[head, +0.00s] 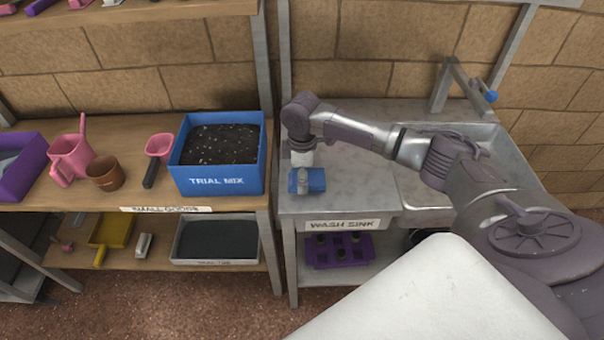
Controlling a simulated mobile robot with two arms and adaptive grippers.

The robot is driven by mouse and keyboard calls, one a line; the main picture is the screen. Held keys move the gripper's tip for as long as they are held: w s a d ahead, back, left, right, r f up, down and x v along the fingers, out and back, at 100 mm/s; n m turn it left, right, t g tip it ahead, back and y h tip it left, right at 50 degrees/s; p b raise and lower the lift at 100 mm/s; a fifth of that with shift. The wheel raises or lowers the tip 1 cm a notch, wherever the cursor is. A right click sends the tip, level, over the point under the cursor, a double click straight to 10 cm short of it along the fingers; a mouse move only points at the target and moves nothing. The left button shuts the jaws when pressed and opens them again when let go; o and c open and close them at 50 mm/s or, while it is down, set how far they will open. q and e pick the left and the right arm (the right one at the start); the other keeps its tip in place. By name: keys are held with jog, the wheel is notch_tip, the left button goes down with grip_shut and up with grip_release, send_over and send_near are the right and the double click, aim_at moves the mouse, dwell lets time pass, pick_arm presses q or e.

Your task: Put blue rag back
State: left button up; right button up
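The blue rag (317,180) lies on the left end of the metal wash sink counter (350,204), near its front edge. My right arm reaches in from the right across the sink, and my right gripper (302,184) points down right at the rag. Its small grey fingers overlap the rag's left part. Whether the fingers are closed on the cloth is too small to tell. My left gripper is out of view.
The sink basin (420,187) lies under my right arm, with a blue-tipped tap (490,96) behind. A blue trial mix bin (217,182) stands on the wooden shelf to the left, with pink tools and a brown pot (105,174). A purple tray (326,255) sits below.

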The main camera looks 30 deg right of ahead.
jog(key=shift+f, duration=0.15)
jog(key=o, duration=1)
notch_tip(320, 180, up, 12)
jog(key=shift+r+b, duration=0.2)
jog(key=shift+b, duration=0.35)
